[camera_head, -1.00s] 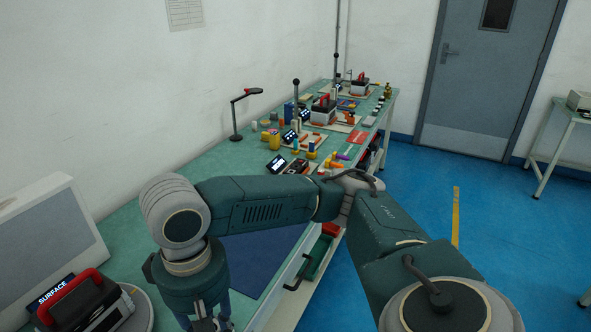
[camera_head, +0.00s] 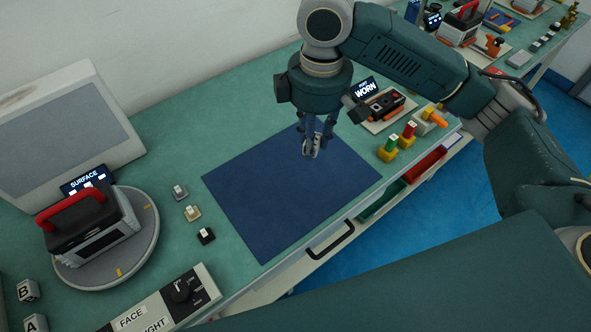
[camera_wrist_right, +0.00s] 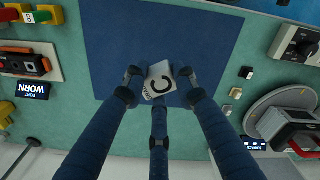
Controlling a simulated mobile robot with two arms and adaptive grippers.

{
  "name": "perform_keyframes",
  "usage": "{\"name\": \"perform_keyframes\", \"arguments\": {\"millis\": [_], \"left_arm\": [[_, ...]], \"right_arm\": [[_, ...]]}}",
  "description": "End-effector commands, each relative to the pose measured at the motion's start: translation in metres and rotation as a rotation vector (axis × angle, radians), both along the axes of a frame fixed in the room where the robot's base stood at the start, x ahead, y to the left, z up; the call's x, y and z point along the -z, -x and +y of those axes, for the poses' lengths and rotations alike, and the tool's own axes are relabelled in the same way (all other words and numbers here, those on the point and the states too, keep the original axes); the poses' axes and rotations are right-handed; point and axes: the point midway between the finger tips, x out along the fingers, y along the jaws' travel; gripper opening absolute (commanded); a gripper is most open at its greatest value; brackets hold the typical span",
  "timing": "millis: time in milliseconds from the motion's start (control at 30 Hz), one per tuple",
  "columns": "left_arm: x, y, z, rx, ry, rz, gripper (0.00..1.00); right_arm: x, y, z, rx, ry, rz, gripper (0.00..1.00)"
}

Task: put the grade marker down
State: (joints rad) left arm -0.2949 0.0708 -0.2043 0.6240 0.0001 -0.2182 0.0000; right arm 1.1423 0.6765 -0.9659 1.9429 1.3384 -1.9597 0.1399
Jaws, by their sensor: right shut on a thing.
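The grade marker is a small pale cube with a black C on its face. In the right wrist view the marker (camera_wrist_right: 160,80) sits between the fingers of my right gripper (camera_wrist_right: 159,78), which is shut on it. In the head view my right gripper (camera_head: 311,148) points down over the upper part of the dark blue mat (camera_head: 285,195). The marker is mostly hidden by the fingers there. I cannot tell whether it touches the mat. My left gripper is not in view.
Two lettered cubes, B (camera_head: 28,291) and A (camera_head: 36,323), stand at the lower left. A round turntable (camera_head: 143,243) carries a red-handled device (camera_head: 92,226). Three small switches (camera_head: 193,213) lie left of the mat. A WORN display (camera_head: 366,88) stands beyond it. Most of the mat is clear.

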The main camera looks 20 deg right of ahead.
Motion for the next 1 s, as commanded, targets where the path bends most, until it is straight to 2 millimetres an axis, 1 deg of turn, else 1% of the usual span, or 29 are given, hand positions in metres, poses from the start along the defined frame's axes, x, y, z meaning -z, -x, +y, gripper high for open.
{"name": "perform_keyframes", "arguments": {"millis": [33,100,200,300,400,500,567,667,767,1000], "left_arm": [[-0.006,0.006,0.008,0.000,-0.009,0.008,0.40],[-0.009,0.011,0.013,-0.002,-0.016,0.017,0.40],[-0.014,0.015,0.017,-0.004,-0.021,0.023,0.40],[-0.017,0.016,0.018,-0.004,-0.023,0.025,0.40],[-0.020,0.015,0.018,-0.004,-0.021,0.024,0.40],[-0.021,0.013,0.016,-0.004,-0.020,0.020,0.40],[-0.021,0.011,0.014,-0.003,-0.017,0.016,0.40],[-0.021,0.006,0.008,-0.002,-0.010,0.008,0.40],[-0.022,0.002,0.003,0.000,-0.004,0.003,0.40],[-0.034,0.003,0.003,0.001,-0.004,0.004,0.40]], "right_arm": [[-0.006,-0.010,0.005,-0.119,0.001,0.000,0.06],[-0.010,-0.023,0.008,-0.297,0.005,0.000,0.06],[-0.013,-0.038,0.013,-0.534,0.013,0.003,0.06],[-0.016,-0.050,0.017,-0.733,0.017,0.008,0.06],[-0.017,-0.058,0.019,-0.882,0.020,0.014,0.06],[-0.017,-0.062,0.021,-0.976,0.022,0.017,0.06],[-0.015,-0.063,0.021,-1.007,0.022,0.019,0.06],[-0.002,-0.063,0.021,-1.031,0.020,0.022,0.06],[0.021,-0.062,0.021,-1.031,0.019,0.025,0.06],[0.084,-0.062,0.021,-1.029,0.020,0.025,0.06]]}}
